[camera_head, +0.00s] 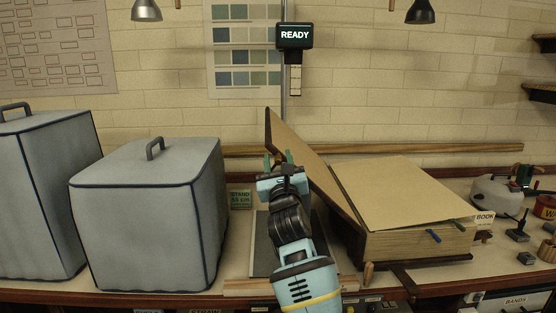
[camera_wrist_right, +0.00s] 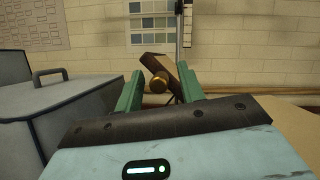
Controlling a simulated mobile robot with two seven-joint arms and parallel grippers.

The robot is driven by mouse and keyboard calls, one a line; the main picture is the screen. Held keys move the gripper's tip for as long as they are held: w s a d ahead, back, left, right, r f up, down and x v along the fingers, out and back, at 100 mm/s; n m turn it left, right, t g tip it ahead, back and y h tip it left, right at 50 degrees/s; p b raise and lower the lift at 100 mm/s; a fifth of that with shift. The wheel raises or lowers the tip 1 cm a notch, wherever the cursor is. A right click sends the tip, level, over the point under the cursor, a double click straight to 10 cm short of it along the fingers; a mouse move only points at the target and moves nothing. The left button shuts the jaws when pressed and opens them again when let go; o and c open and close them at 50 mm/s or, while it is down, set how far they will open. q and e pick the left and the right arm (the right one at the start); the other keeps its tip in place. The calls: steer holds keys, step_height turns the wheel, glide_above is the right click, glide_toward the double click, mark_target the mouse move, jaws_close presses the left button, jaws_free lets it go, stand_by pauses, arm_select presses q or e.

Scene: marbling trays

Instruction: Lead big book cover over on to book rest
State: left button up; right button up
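The big book (camera_head: 410,240) lies on the right of the bench, its pale top page (camera_head: 400,190) showing. Its brown cover (camera_head: 305,165) is raised and leans up to the left, its top corner free in the air. My right gripper (camera_head: 277,160) is up beside the cover's left side, green fingers pointing at the wall. In the right wrist view the fingers (camera_wrist_right: 160,90) are wide apart, with the cover's end (camera_wrist_right: 178,72) and a brass round piece (camera_wrist_right: 160,81) seen between or beyond them; contact is unclear. A dark flat board (camera_head: 262,245), perhaps the book rest, lies partly behind my arm. My left gripper is out of view.
Two grey covered boxes (camera_head: 150,215) (camera_head: 40,200) fill the left. A green "STAND 55 cm" card (camera_head: 240,199) stands behind the board. A "READY" display (camera_head: 294,36) hangs on a pole. A white jug (camera_head: 495,192) and small tools crowd the right end.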

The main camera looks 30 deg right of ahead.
steer(key=shift+w+d+r, duration=0.15)
steer(key=shift+w, duration=0.1)
jaws_close()
stand_by(0.3)
